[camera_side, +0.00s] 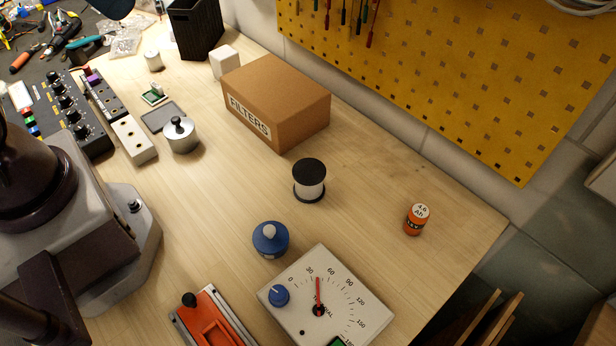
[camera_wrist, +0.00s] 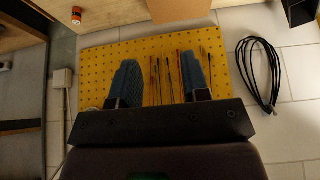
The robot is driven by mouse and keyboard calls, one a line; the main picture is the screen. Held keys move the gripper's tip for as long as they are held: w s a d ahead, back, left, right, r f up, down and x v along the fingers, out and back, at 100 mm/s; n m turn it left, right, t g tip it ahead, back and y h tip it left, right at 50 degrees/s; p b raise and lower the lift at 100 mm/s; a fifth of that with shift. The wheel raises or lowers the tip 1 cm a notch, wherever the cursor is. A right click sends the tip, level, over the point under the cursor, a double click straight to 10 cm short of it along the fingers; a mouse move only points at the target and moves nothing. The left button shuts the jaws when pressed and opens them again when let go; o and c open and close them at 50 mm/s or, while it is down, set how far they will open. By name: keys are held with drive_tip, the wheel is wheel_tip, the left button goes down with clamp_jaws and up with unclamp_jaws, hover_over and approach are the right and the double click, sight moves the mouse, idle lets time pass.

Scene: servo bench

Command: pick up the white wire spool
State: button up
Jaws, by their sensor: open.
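The white wire spool (camera_side: 309,187) stands upright on the wooden bench in the side view, right of the middle. It has a black top disc, a white wound middle and a black bottom disc. Nothing touches it. My gripper (camera_wrist: 160,68) shows in the wrist view with its two blue-grey fingers wide apart and nothing between them. It faces the yellow pegboard. I do not see the spool in the wrist view, and the gripper itself is not visible in the side view.
A cardboard FILTERS box (camera_side: 275,100) stands behind the spool. An orange battery-like can (camera_side: 416,219) is to the right. A metal weight (camera_side: 181,135) is left. Bare bench surrounds the spool.

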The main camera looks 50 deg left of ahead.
drive_tip(key=shift+o, duration=0.2)
drive_tip(key=o, duration=0.8)
drive_tip(key=shift+c, duration=0.2)
